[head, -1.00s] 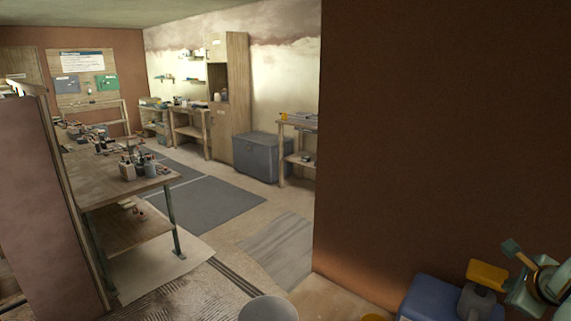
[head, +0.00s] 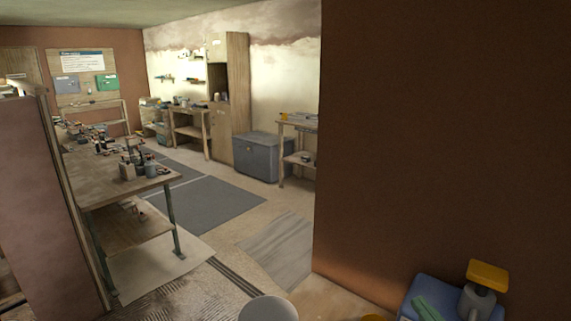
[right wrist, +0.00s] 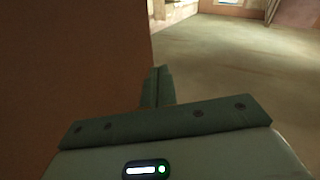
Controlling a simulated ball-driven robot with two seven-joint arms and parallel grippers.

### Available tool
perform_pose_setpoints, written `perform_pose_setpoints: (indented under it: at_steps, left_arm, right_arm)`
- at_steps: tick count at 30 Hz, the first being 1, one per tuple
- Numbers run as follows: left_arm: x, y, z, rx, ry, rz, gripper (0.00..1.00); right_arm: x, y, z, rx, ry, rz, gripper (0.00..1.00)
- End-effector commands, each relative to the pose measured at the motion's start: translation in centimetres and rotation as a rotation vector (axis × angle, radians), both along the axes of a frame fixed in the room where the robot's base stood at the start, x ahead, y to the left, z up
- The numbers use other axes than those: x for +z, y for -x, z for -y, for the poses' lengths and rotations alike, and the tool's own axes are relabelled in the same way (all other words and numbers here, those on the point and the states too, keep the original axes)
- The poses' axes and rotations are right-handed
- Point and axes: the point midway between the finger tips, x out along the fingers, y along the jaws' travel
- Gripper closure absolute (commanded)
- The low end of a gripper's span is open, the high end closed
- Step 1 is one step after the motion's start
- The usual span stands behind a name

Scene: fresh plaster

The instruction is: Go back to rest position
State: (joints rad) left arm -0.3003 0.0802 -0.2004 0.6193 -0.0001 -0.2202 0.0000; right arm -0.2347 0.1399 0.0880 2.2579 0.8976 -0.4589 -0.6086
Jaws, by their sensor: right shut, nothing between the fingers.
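My left gripper is not in view.
A brown wall (head: 440,140) fills the right side. At its foot is a blue box (head: 409,301) with a yellow-topped grey item (head: 487,275) by it. A wooden workbench (head: 115,185) with tools stands left. Floor between is largely clear, with a dark mat (head: 205,205).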

Motion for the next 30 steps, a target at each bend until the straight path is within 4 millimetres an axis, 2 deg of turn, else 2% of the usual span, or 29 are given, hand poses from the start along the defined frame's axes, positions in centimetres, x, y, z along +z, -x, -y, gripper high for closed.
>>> perform_pose_setpoints:
  at_steps: [1,3,6,9,11,16,17,21,26,29,30]
  left_arm:
    - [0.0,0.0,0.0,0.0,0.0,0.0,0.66]
    - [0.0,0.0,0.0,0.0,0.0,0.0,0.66]
    - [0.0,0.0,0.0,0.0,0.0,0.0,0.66]
    - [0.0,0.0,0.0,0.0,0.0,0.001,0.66]
    - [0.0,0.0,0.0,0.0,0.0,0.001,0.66]
    - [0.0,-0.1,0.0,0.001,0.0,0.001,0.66]
    - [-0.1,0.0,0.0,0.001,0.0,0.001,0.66]
    - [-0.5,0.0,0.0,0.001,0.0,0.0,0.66]
    - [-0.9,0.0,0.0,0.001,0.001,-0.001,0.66]
    - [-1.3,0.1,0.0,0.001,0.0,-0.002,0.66]
    - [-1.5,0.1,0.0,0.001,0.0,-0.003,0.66]
  right_arm:
    - [-3.3,1.5,-1.4,0.027,0.117,-0.129,1.0]
    - [-7.4,3.6,-2.2,0.034,0.268,-0.303,1.0]
    - [-11.8,6.8,-1.4,-0.002,0.444,-0.517,1.0]
    - [-14.6,10.1,0.3,-0.071,0.585,-0.693,1.0]
    - [-15.6,12.1,1.6,-0.125,0.66,-0.785,1.0]
    - [-16.4,17.5,5.5,-0.309,0.843,-1.004,1.0]
    - [-17.2,17.7,5.7,-0.317,0.852,-1.025,1.0]
    - [-23.3,17.0,4.5,-0.249,0.813,-1.064,1.0]
    - [-30.8,17.5,3.1,-0.175,0.76,-1.124,1.0]
    - [-36.4,18.7,2.1,-0.128,0.713,-1.175,1.0]
    - [-39.0,19.5,1.8,-0.109,0.687,-1.199,1.0]
